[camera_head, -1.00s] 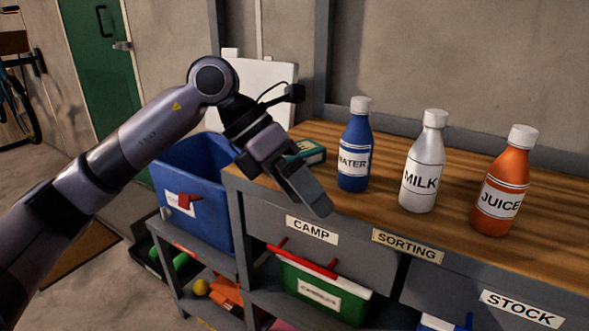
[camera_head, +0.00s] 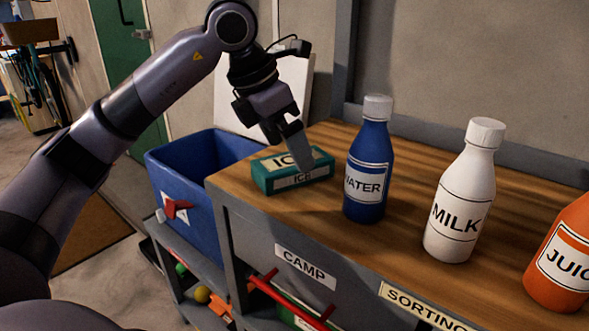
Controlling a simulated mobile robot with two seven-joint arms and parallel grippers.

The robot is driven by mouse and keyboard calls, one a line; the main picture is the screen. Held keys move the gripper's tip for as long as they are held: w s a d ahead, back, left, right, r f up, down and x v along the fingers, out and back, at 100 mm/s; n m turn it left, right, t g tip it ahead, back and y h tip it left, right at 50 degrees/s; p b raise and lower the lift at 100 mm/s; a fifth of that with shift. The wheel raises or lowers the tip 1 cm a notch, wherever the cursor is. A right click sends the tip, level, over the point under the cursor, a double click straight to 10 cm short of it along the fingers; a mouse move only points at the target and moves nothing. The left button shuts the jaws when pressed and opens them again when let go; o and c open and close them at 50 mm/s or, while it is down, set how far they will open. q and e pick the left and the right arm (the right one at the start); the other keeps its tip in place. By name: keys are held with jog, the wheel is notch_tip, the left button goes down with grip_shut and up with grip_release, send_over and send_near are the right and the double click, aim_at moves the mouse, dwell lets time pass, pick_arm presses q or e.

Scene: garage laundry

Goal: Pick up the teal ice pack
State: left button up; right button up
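The teal ice pack (camera_head: 262,179) is a flat box with pale "ICE" labels. It lies on the wooden bench top near its left end, left of the blue water bottle. My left gripper (camera_head: 302,160) points down at the right part of the ice pack, and a finger overlaps it in the picture. I cannot tell whether it touches the pack. Only one finger shows clearly, so its opening cannot be judged. My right gripper is not in view.
The blue water bottle (camera_head: 366,200), white milk bottle (camera_head: 455,220) and orange juice bottle (camera_head: 562,285) stand upright on the wooden bench top (camera_head: 318,212). A blue bin (camera_head: 187,205) is left of the bench.

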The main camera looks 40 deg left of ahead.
pick_arm(q)
jog(key=x, duration=0.4)
jog(key=shift+a+f+b, duration=0.1)
jog(key=shift+a+b, duration=0.05)
jog(key=shift+b, duration=0.25)
jog(key=shift+w, duration=0.1)
jog(key=c, duration=1.4)
